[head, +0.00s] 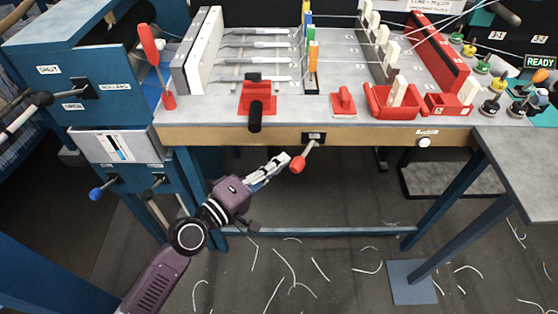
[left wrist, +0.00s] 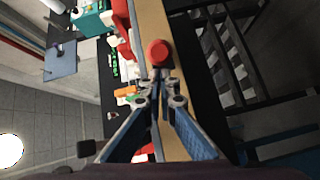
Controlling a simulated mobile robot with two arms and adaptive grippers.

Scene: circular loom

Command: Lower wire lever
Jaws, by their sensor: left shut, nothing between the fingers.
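A lever with a red knob (head: 298,164) hangs from a small black bracket (head: 314,137) on the wooden front edge of the loom table, tilted down to the left. Its label is too small to read. My left gripper (head: 285,160) is shut and empty, just left of the red knob and below the table edge. In the left wrist view, the red knob (left wrist: 158,52) appears just beyond the fingertips of my left gripper (left wrist: 158,82). I cannot tell whether they touch. My right gripper is not in view.
A black-handled lever on a red base (head: 257,95) and a tall red lever (head: 150,45) stand on the left. A white button (head: 424,142) sits farther right on the front edge. Blue table legs (head: 440,205) frame free room below. White wire scraps litter the floor.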

